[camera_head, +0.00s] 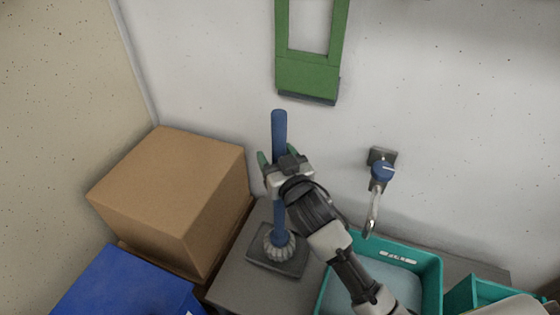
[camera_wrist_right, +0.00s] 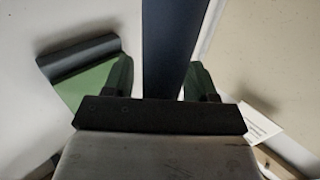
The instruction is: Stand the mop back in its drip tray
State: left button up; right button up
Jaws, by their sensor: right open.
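The mop has a blue handle (camera_head: 279,128) and a pale grey head (camera_head: 279,244). It stands upright with its head in the dark grey drip tray (camera_head: 262,262) on the grey bench. My right gripper (camera_head: 277,157) is at the upper part of the handle, with a green finger on each side of it. In the right wrist view the handle (camera_wrist_right: 172,50) runs between the two open fingers, with gaps visible on both sides. My left gripper is not in view.
A cardboard box (camera_head: 165,195) and a blue box (camera_head: 125,285) stand left of the bench. A teal basin (camera_head: 432,275) with pale contents is right of the tray, below a wall tap (camera_head: 381,170). A green frame (camera_head: 308,76) hangs on the wall behind the mop.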

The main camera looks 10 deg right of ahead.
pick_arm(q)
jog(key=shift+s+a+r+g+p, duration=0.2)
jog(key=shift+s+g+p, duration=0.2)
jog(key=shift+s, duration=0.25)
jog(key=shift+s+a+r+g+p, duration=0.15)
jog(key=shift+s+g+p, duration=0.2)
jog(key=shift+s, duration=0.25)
pick_arm(e)
jog(key=s+d, duration=0.2)
jog(key=s, duration=0.9)
jog(key=shift+s+d, duration=0.15)
jog(key=shift+s, duration=0.25)
jog(key=s+d+f+g+h, duration=0.1)
jog(key=s+d+f+g, duration=0.3)
jog(key=s, duration=0.5)
jog(key=s+d+f+g+h, duration=0.2)
jog(key=s+d+f+g, duration=0.1)
jog(key=s+f+g, duration=0.5)
jog(key=shift+s+d+f+g, duration=0.4)
jog(key=shift+s+g, duration=0.25)
jog(key=shift+g, duration=0.35)
